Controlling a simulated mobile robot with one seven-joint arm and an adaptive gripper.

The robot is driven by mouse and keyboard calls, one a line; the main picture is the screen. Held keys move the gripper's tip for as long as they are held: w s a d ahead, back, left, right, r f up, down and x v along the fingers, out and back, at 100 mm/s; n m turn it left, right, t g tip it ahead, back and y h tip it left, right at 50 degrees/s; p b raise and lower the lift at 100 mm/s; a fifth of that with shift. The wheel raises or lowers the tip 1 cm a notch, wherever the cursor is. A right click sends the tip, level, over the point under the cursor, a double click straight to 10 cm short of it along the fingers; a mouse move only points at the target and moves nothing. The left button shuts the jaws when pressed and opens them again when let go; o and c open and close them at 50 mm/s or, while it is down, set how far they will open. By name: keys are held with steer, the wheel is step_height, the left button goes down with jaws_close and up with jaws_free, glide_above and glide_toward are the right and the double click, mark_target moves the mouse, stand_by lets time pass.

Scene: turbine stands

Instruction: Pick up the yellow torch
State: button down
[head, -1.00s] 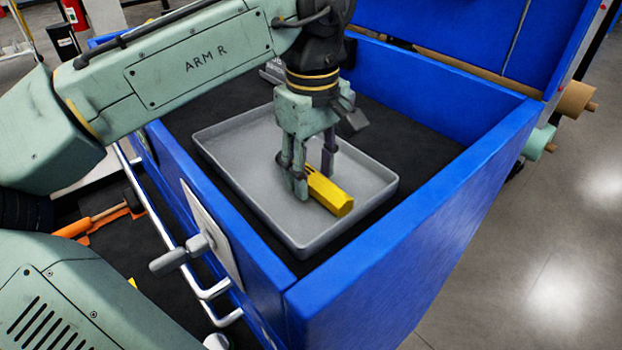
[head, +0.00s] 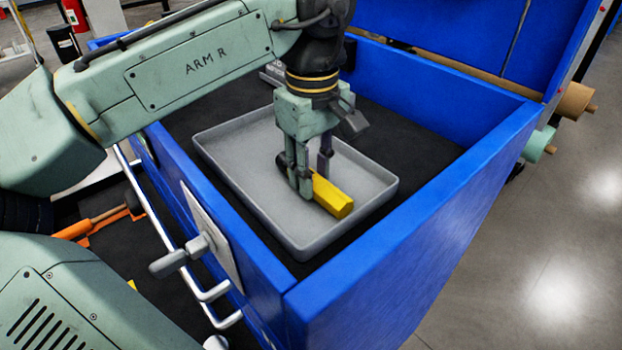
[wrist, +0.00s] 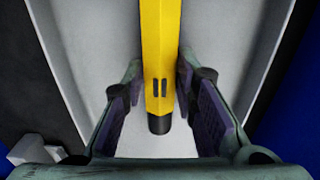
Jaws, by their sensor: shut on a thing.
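The yellow torch (head: 331,195) lies in a shallow grey tray (head: 245,205) in the open blue chest. It has a hexagonal yellow body and a dark end cap, which shows left of the fingers. My gripper (head: 316,184) points down into the tray and is shut on the torch, one finger on each side of its body. In the wrist view the torch (wrist: 160,55) runs up the middle between the finger pads, with two dark slots near its black end. The torch looks to be still at tray level. The fingers hide part of its middle in the head view.
The blue chest's walls (head: 420,235) rise around the tray, with the raised lid (head: 470,40) behind. A handle (head: 180,255) and a metal rail stick out at the front left.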

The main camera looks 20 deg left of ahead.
step_height(320, 180, up, 10)
steer(key=p, duration=0.9)
steer(key=c, duration=1.8)
jaws_free()
steer(key=shift+c, duration=0.2)
jaws_close()
